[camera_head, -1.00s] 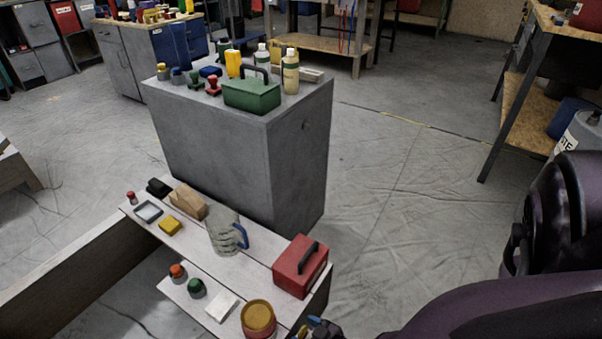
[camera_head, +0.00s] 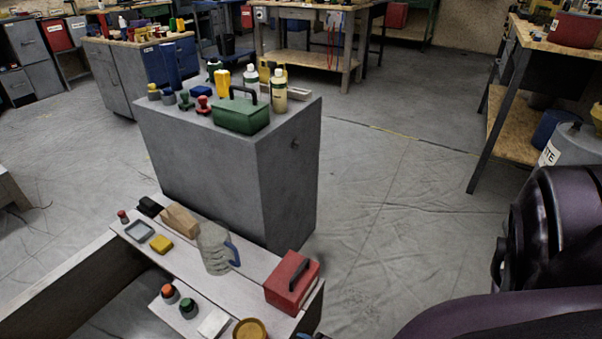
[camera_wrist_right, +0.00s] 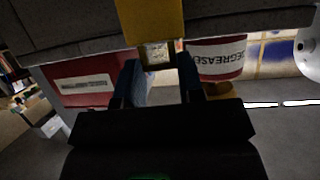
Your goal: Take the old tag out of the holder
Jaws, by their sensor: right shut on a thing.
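In the right wrist view my right gripper (camera_wrist_right: 160,72) has its two dark blue fingers upright on either side of a narrow gap. A flat yellow piece (camera_wrist_right: 149,20), which may be the tag, hangs at the top, in front of a dark grey board, and its lower end is at the fingertips. The grip itself is hard to see. No holder can be made out clearly. My left gripper is in neither view.
In the head view, a low bench holds a red toolbox (camera_head: 292,282) and a clear jug (camera_head: 213,250). A grey cabinet (camera_head: 205,165) stands behind.

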